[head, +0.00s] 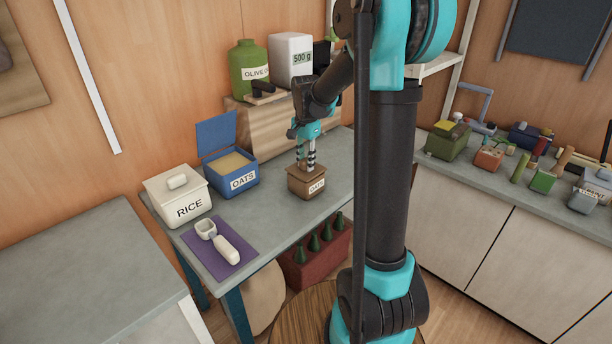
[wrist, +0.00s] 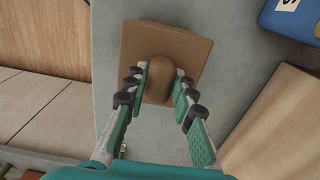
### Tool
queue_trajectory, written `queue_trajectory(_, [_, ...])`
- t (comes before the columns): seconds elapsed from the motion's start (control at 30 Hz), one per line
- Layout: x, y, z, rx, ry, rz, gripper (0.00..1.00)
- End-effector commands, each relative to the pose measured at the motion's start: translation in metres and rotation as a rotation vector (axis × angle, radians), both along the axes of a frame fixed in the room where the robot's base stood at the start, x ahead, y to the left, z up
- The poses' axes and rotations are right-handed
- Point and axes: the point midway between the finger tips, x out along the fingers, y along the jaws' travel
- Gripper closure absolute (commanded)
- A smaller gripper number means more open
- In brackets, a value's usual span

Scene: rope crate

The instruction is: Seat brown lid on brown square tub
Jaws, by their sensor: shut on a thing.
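The brown square tub (head: 300,189) with a white label stands on the grey counter in the head view. The brown lid (head: 319,173) is at the top of the tub. In the wrist view the lid (wrist: 190,45) is a brown square with a rounded handle. My gripper (head: 306,167) points down from above and is shut on the lid's handle; its fingers lie on both sides of the handle in the wrist view (wrist: 161,80). The lid hides the tub in the wrist view. I cannot tell whether the lid's rim is fully flush.
A blue open OATS box (head: 236,186) and a white RICE box (head: 176,196) stand to the left. A scoop (head: 224,246) lies on a purple mat (head: 247,245). A wooden riser (head: 267,120) with containers stands behind. The counter's front edge is near the tub.

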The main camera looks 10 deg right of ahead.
Motion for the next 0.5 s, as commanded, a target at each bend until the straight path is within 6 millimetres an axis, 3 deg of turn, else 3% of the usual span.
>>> queue_trajectory(0.5, [0.0002,0.0,-0.0056,0.0,0.0,0.0,1.0])
